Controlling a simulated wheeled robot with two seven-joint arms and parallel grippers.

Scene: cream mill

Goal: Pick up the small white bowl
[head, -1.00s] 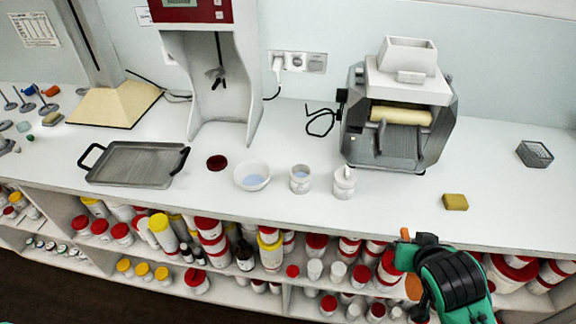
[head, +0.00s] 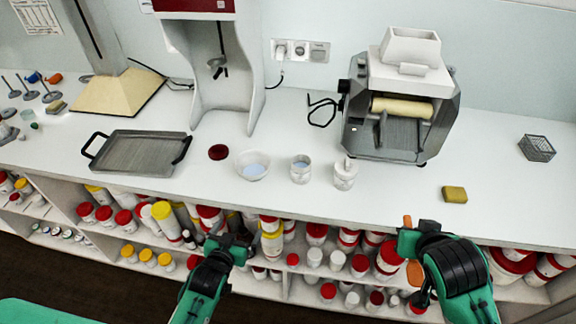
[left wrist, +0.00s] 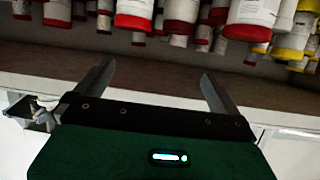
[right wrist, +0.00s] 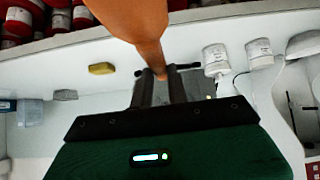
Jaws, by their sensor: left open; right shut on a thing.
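The small white bowl (head: 253,166) stands upright on the white counter, between a dark red disc and a small white jar. It looks bluish inside. Part of it shows at the right edge of the right wrist view (right wrist: 303,44). My left gripper (head: 240,240) is open and empty, below the counter's front edge in the head picture, below the bowl. In the left wrist view its spread fingers (left wrist: 155,78) face the shelf of jars. My right gripper (head: 408,244) is shut on an orange-brown object (right wrist: 140,20), whose full shape I cannot tell.
Beside the bowl stand a white jar (head: 300,169), a lidded white jar (head: 345,174) and a dark red disc (head: 218,152). A grey tray (head: 138,150) lies left, a roller machine (head: 400,100) stands right. A yellow sponge (head: 454,194) lies near the front edge. Jars fill the shelves below.

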